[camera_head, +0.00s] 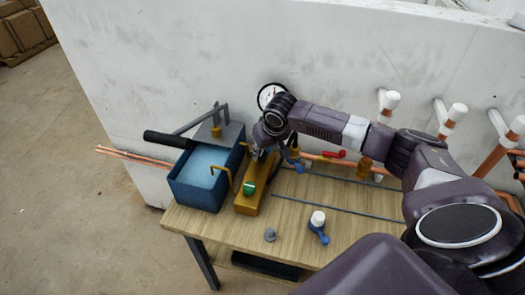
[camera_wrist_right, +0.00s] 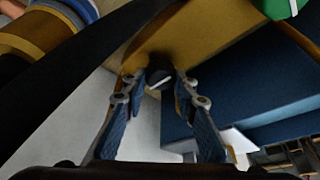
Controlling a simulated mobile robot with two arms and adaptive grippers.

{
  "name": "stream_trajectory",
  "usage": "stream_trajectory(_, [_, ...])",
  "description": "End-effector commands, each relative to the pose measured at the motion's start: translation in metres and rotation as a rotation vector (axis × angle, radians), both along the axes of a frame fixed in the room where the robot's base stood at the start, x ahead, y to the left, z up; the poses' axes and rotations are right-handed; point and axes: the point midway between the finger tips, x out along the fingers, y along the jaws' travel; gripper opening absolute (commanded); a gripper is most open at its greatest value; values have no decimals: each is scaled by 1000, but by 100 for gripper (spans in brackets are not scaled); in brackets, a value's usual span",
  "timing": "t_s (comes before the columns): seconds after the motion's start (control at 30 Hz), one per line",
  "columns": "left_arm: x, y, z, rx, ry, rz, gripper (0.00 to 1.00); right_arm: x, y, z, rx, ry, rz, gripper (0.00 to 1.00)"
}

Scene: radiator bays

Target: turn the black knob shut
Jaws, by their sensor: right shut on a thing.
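The black knob (camera_wrist_right: 158,77), with a pale line across its face, sits at the end of the brass-coloured block (camera_wrist_right: 195,45) in the right wrist view. My right gripper (camera_wrist_right: 160,84) is shut on it, one blue-padded finger on each side. In the head view the right gripper (camera_head: 259,150) is at the far end of the block (camera_head: 247,206), near the wall, and the knob is hidden there. A green knob (camera_head: 249,188) is on top of the block and also shows in the right wrist view (camera_wrist_right: 283,7). My left gripper is not in view.
A blue bin (camera_head: 197,194) stands just left of the block. A round gauge (camera_head: 268,95) and copper pipes with a red-handled valve (camera_head: 335,154) are along the wall. A white-capped blue part (camera_head: 318,222) and a grey piece (camera_head: 270,235) are on the wooden table (camera_head: 215,228).

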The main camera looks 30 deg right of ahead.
Motion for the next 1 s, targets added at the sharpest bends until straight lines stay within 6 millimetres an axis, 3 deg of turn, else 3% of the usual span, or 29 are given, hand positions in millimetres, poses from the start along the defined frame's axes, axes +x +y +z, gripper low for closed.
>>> stream_trajectory(0.6, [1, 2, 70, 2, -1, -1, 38, 1, 5, 5, 4, 5, -490, 2])
stream_trajectory(1.0, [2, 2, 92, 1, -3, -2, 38, 3, 7, 1, 3, 5, -871, 2])
